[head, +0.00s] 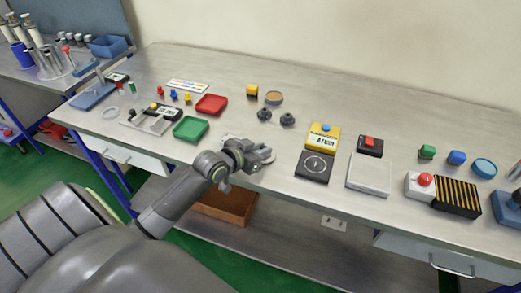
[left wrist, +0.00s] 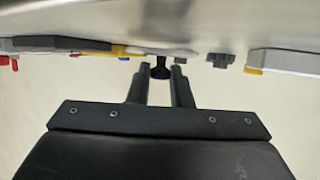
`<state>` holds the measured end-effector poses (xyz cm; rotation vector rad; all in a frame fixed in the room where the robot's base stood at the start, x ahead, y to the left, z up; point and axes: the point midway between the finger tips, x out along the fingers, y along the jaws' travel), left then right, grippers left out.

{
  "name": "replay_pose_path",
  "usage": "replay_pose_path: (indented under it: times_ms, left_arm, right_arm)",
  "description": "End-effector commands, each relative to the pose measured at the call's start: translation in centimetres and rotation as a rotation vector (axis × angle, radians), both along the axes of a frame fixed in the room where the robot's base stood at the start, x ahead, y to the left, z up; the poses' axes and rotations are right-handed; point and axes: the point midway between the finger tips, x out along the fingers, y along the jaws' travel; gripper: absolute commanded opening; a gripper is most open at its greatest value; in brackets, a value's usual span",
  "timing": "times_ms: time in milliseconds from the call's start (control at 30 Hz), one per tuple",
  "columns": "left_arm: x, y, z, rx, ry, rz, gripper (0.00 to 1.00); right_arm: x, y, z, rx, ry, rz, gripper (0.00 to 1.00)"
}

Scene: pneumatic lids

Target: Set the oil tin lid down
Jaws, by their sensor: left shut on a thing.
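My left gripper (head: 262,157) is over the front part of the bench, left of the black scale. In the left wrist view its two fingers (left wrist: 160,88) are shut on a small black knob (left wrist: 160,68), which I take to be the oil tin lid's. The rest of the lid is hard to make out. In the head view the fingers hide most of what they hold. A pale flat piece (head: 232,138) shows just behind the gripper; I cannot tell whether it is held or lies on the bench. My right gripper is not in view.
Two dark knobbed pieces (head: 264,114) and a tan-topped round tin (head: 273,97) stand behind the gripper. A green tray (head: 191,128) and red tray (head: 211,104) lie left. A yellow device (head: 323,136) and black scale (head: 314,167) stand right. Bare bench (head: 255,185) shows near the front edge.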

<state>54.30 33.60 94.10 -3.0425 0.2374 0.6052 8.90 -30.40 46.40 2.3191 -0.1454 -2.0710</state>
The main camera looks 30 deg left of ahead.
Motion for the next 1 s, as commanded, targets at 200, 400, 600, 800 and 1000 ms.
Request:
replay_pose_path:
  times_ms: [200,400,600,800,1000]
  left_arm:
    - [0.01,-0.04,-0.57,0.0,-0.002,-0.001,0.0]
    - [0.01,-0.03,-0.9,0.0,-0.001,0.0,0.0]
    - [0.01,-0.02,-0.87,0.0,-0.001,0.0,0.4]
    - [0.01,-0.02,-0.86,0.001,-0.001,0.0,0.4]
    - [-0.26,0.06,-0.42,0.003,0.0,-0.001,0.4]
  right_arm:
    - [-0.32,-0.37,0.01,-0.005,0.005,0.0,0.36]
    - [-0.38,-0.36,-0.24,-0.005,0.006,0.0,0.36]
    - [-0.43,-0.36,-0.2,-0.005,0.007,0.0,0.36]
    - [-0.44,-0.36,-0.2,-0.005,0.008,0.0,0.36]
    - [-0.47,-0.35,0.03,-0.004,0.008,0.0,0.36]
